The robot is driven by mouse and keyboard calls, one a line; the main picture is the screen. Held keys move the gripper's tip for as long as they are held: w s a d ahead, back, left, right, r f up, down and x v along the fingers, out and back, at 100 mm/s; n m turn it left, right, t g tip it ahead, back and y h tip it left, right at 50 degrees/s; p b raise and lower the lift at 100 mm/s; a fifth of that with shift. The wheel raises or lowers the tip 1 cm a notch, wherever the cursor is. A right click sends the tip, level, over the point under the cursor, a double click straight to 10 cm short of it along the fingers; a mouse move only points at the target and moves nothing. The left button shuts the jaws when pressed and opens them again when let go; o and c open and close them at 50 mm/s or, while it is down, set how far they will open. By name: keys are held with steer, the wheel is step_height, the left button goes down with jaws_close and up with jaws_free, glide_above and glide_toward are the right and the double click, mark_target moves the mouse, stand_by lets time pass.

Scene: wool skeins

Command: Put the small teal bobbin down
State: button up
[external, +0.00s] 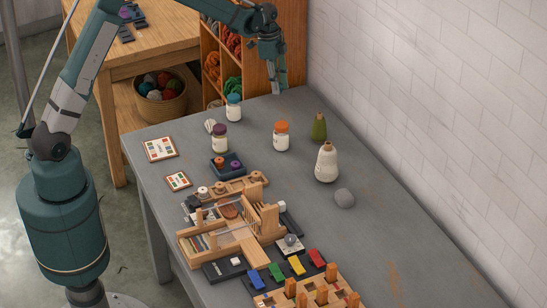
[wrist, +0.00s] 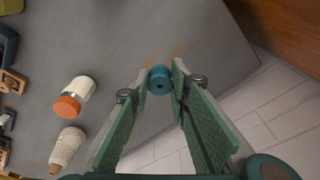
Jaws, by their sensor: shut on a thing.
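The small teal bobbin (wrist: 160,79) sits between the fingertips of my gripper (wrist: 158,82) in the wrist view, its round end with a dark centre hole facing the camera. My gripper is shut on it. In the external view my gripper (external: 282,84) points down at the table's far end, near the shelf. The bobbin cannot be made out there. How high it is above the grey table (external: 380,240) is hard to tell. A dark blue tray (external: 229,175) holds an orange and a purple bobbin.
Jars with teal (external: 234,108), purple (external: 220,140) and orange (external: 281,138) lids stand nearby. A wooden loom (external: 235,225) fills the middle left. The right side is clear.

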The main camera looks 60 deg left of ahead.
glide_above(306, 126)
steer(key=shift+s+a+r+n+b, duration=0.1)
steer(key=shift+a+r+n+b, duration=0.05)
steer(key=shift+a+n+b, duration=0.15)
steer(key=shift+f+b, duration=0.45)
steer(key=shift+f, duration=2.7)
steer(key=shift+f+b, duration=0.3)
steer(key=shift+f, duration=1.55)
steer(key=shift+f, duration=0.15)
steer(key=shift+o, duration=1.3)
steer(key=o, duration=0.4)
